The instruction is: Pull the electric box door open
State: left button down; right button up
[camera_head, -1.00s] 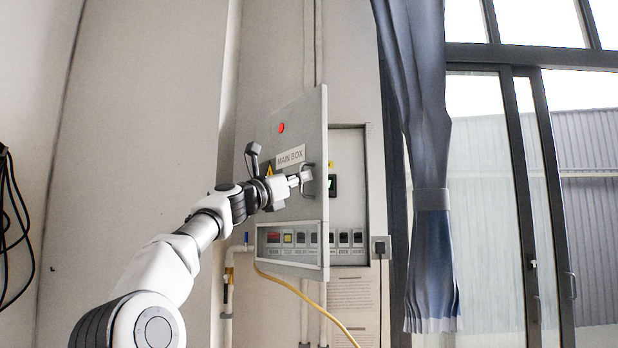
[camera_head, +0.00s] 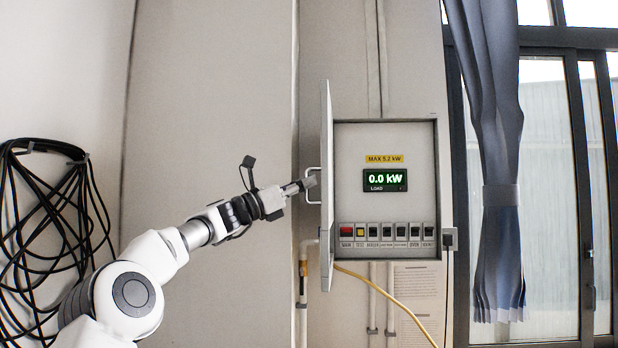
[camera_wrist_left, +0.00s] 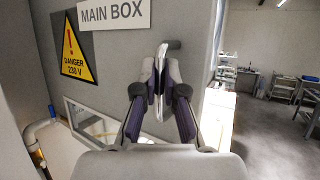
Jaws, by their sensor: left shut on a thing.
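The electric box (camera_head: 350,210) is on the wall in the head view, with its inside facing me. Its door (camera_head: 327,190) stands wide open, hinged on the left and seen nearly edge-on. The door handle (camera_head: 313,172) is on the door's outer face; in the left wrist view the handle (camera_wrist_left: 161,80) is between the fingers. My left gripper (camera_head: 308,184) is shut on it; it also shows in the left wrist view (camera_wrist_left: 160,92). The door's outer face in that view bears a "MAIN BOX" label (camera_wrist_left: 113,14) and a yellow danger sign (camera_wrist_left: 75,52). My right gripper is not in view.
Inside the box are a load display (camera_head: 385,180) reading 0.0 kW and a row of switches (camera_head: 387,231). A yellow cable (camera_head: 390,297) hangs below. Black cables (camera_head: 50,220) hang at left. A curtain (camera_head: 490,150) and glass doors are at right.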

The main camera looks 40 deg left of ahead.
pick_arm(q)
jog(key=shift+s+a+r, duration=0.2)
jog(key=shift+s+a, duration=0.15)
jog(key=shift+a, duration=0.3)
jog(key=c, duration=1.3)
grip_release()
jog(key=shift+w+d, duration=0.1)
jog(key=shift+o, duration=0.3)
jog(key=shift+w+d+f, duration=0.2)
jog(key=shift+w+d, duration=0.05)
jog(key=shift+w, duration=0.1)
jog(key=v, duration=0.7)
jog(key=shift+s+a+f, duration=0.1)
jog(key=shift+s+f, duration=0.05)
jog(key=shift+s, duration=0.1)
